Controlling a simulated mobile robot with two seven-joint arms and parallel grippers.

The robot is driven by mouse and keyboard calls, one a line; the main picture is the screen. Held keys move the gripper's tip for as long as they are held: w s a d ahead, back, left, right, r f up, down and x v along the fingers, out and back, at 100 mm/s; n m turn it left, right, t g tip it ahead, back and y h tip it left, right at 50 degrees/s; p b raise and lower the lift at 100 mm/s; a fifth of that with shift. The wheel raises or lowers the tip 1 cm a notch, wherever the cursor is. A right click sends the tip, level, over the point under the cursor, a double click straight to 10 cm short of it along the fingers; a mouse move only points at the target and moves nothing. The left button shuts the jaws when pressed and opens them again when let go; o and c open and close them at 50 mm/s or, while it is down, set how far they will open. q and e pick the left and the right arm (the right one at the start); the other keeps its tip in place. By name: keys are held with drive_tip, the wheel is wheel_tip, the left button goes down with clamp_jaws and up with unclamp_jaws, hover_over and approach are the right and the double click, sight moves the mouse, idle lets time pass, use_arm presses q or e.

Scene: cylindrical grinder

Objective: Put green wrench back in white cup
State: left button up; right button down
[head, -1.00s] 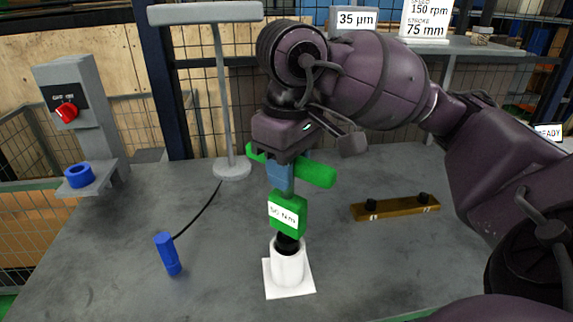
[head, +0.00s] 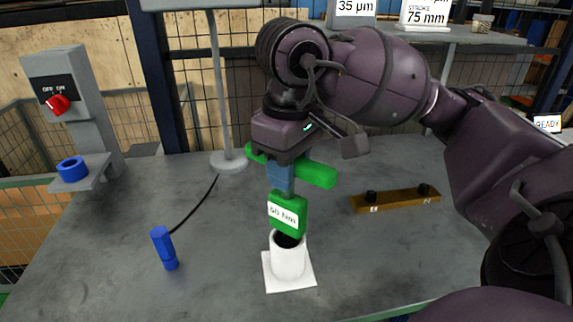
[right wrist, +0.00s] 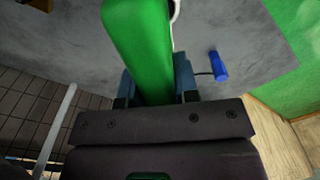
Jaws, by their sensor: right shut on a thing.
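The green wrench (head: 289,214) hangs upright, with a green cross bar at the top and a block below with a white label. My right gripper (head: 281,180) is shut on it between bar and block; the wrist view shows the green wrench (right wrist: 140,45) between the blue fingers. The white cup (head: 288,260) stands on a white square base directly below. The green block is at the cup's rim in the picture. The wrench's dark lower end shows at the mouth; how deep it goes is hidden. My left gripper is not in view.
A brass bar (head: 396,199) with black knobs lies to the right. A grey post (head: 222,100) stands behind, and a switch box (head: 57,90) at the left. Bench around the cup is clear.

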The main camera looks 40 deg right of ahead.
drive_tip(key=shift+f+b, duration=0.3)
drive_tip(key=shift+f, duration=0.25)
drive_tip(key=c, duration=0.8)
unclamp_jaws()
drive_tip(key=shift+r, duration=0.1)
wheel_tip(320, 180, up, 10)
drive_tip(key=shift+s+f+p, duration=0.15)
drive_tip(key=shift+p, duration=0.65)
drive_tip(key=shift+r, duration=0.55)
